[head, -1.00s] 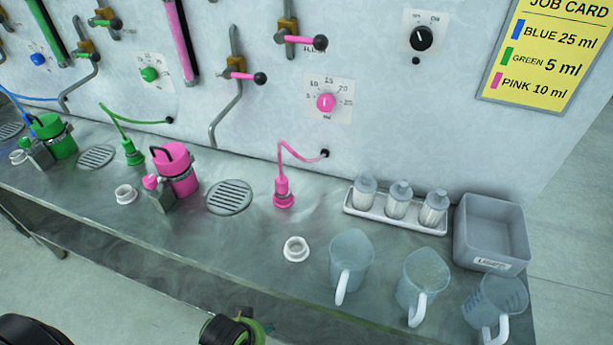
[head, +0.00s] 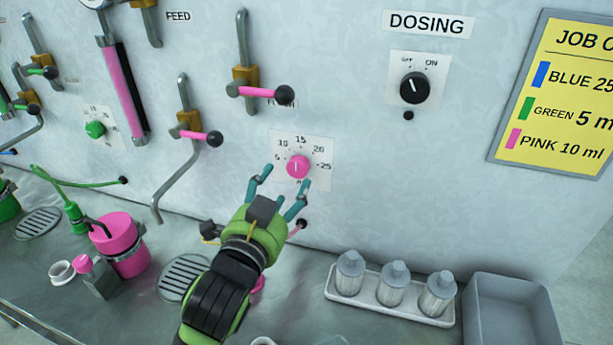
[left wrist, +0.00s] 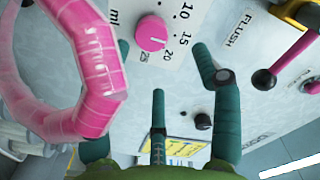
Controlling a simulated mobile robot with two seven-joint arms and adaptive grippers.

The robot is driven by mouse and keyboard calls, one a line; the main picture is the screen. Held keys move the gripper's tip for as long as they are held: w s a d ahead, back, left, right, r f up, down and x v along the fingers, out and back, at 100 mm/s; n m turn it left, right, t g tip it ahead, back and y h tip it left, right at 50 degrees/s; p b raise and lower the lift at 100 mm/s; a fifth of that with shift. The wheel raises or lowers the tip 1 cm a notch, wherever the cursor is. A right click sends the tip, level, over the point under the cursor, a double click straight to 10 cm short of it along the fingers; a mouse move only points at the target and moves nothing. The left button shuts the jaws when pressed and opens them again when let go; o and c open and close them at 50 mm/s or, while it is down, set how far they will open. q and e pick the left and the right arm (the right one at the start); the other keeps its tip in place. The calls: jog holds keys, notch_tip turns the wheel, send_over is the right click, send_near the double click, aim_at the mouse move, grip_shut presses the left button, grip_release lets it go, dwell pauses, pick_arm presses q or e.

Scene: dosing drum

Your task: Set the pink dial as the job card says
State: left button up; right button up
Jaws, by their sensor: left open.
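The pink dial (head: 298,167) is on a white plate on the wall, with marks from 5 to 25 around it. It also shows in the left wrist view (left wrist: 152,34). I cannot tell for certain which mark its pale pointer line faces. The yellow job card (head: 555,100), cut off at the right, reads PINK 10 ml. My left gripper (head: 287,176) is open, its teal fingers spread just in front of and below the dial, apparently not touching it. The left wrist view shows the dial beyond the fingers (left wrist: 163,62). My right gripper is not in view.
Pink-handled valves (head: 262,91) stick out from the wall above and left of the dial. A black dosing switch (head: 414,88) is to the upper right. A pink hose (left wrist: 92,100) passes close by in the left wrist view. Bottles in a tray (head: 390,302) stand on the bench below.

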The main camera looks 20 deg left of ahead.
aim_at(297, 170)
pick_arm(q)
jog(key=w, duration=0.1)
jog(key=w+f, duration=0.1)
jog(key=w, duration=0.1)
jog(key=shift+d, duration=0.1)
jog(key=w+p, duration=0.1)
jog(key=w, duration=0.2)
jog(key=shift+w, duration=0.25)
jog(key=shift+w+f, duration=0.1)
jog(key=shift+w, duration=0.05)
jog(key=c, duration=1.1)
jog(key=shift+c, duration=0.2)
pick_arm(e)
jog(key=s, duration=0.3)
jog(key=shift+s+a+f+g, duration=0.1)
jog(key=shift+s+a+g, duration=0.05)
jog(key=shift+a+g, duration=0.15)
